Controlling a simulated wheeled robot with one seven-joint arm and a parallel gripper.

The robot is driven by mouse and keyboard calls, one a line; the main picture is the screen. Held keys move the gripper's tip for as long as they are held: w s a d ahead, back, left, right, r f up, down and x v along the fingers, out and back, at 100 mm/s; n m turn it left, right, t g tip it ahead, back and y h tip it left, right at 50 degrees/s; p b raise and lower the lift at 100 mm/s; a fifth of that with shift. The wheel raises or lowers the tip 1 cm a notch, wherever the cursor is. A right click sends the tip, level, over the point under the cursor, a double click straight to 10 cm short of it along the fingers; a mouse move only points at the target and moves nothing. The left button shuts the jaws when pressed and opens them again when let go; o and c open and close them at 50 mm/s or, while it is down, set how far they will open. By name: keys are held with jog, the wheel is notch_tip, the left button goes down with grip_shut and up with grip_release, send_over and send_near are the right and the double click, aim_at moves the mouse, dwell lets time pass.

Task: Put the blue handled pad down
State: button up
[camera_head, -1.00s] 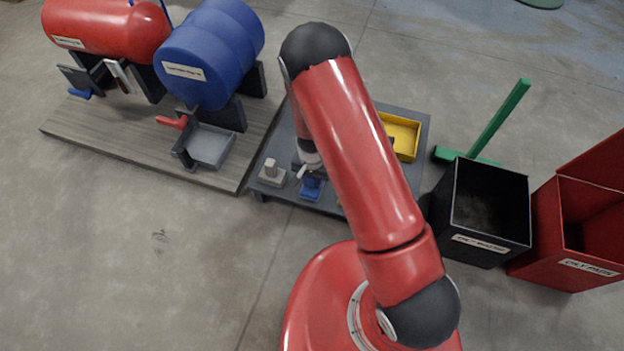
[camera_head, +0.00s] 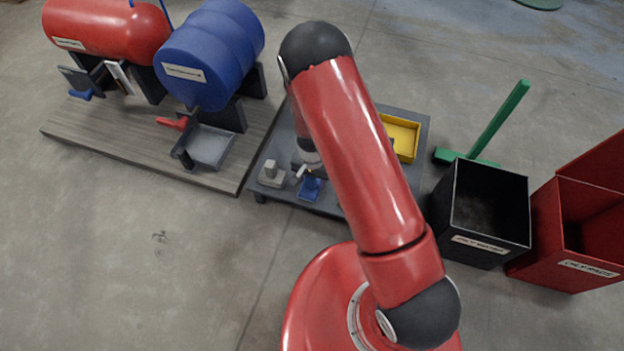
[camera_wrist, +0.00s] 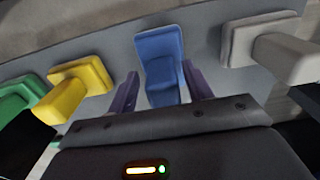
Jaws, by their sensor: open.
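The blue handled pad (camera_head: 310,188) sits on the grey low table (camera_head: 272,150), near its front edge. In the wrist view the blue pad (camera_wrist: 160,62) lies between the two fingers of my gripper (camera_wrist: 160,88). The fingers stand apart, with a gap on each side of its handle. In the head view my arm hides most of the gripper.
A grey-white handled pad (camera_head: 271,174) stands left of the blue one. In the wrist view a yellow pad (camera_wrist: 82,82) and a green pad (camera_wrist: 18,100) stand on the other side. A yellow tray (camera_head: 402,138) is at the table's right; a black bin (camera_head: 487,245) stands beyond.

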notch_tip(320, 180, up, 12)
jog(key=shift+p, duration=0.75)
jog(key=s+d+r+n+t+y, duration=0.1)
jog(key=s+d+r, duration=0.15)
jog(key=r, duration=0.85)
jog(key=s+d+r+n+t+y, duration=0.15)
jog(key=d+r, duration=0.25)
jog(key=r, duration=0.8)
jog(key=s+d+r+t+h, duration=0.1)
jog(key=s+d+r, duration=0.2)
jog(key=s+r, duration=0.2)
jog(key=s+d+r+n+t+h, duration=0.1)
jog(key=s+d+r, duration=0.3)
jog(key=s, duration=0.7)
notch_tip(320, 180, up, 2)
jog(key=shift+d+t, duration=0.15)
jog(key=shift+t, duration=0.4)
jog(key=shift+n+h, duration=0.25)
notch_tip(320, 180, up, 2)
jog(key=shift+r+p, duration=0.2)
jog(key=shift+p, duration=0.95)
